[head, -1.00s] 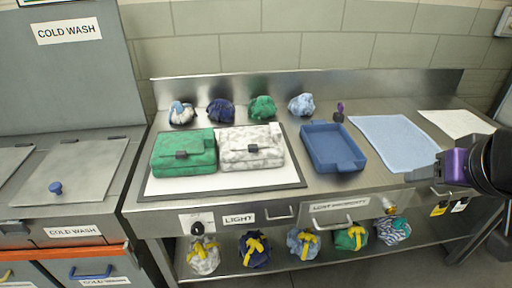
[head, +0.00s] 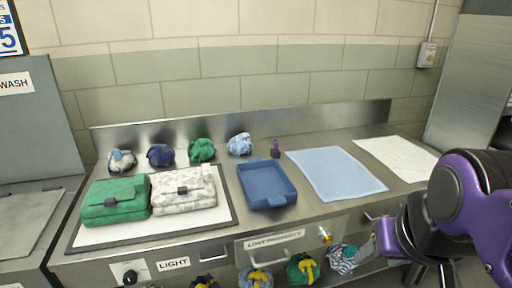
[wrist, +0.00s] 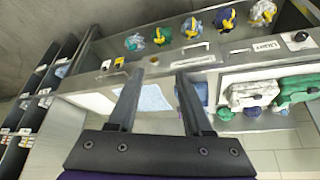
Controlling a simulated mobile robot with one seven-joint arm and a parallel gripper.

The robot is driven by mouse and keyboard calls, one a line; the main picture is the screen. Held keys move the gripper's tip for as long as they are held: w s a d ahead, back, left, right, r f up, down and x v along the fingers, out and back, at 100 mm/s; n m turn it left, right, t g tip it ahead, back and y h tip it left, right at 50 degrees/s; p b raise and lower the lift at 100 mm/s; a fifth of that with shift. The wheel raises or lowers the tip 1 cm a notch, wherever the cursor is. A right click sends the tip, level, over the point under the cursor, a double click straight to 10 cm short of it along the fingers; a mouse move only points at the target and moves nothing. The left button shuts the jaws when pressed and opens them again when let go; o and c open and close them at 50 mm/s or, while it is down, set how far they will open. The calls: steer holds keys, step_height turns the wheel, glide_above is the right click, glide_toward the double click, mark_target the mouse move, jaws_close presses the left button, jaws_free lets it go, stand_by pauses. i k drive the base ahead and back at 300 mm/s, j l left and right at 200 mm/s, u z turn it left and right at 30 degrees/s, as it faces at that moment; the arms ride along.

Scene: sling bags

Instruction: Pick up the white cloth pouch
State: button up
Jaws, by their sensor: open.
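Several cloth pouches with yellow ties lie on the shelf under the steel counter. The white one (wrist: 262,12) is at the top right of the wrist view, beyond the navy pouch (wrist: 226,18); in the head view it is out of frame. A white-and-blue pouch (head: 121,160) without a visible yellow tie sits at the counter's back left. A white patterned bag (head: 183,191) lies on a white mat. My gripper (wrist: 160,73) is open and empty in the wrist view, apart from all pouches. In the head view my purple arm is at the right; its fingertips are hard to make out.
A green bag (head: 115,200) is beside the patterned bag. A blue tray (head: 268,199) and a light-blue cloth (head: 335,173) lie on the counter (head: 310,215). Navy (head: 160,155), green (head: 201,150) and light-blue (head: 240,144) pouches line the back.

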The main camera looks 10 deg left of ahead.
mark_target(200, 198)
steer(key=i+j+u, duration=0.1)
steer(key=u, duration=1.05)
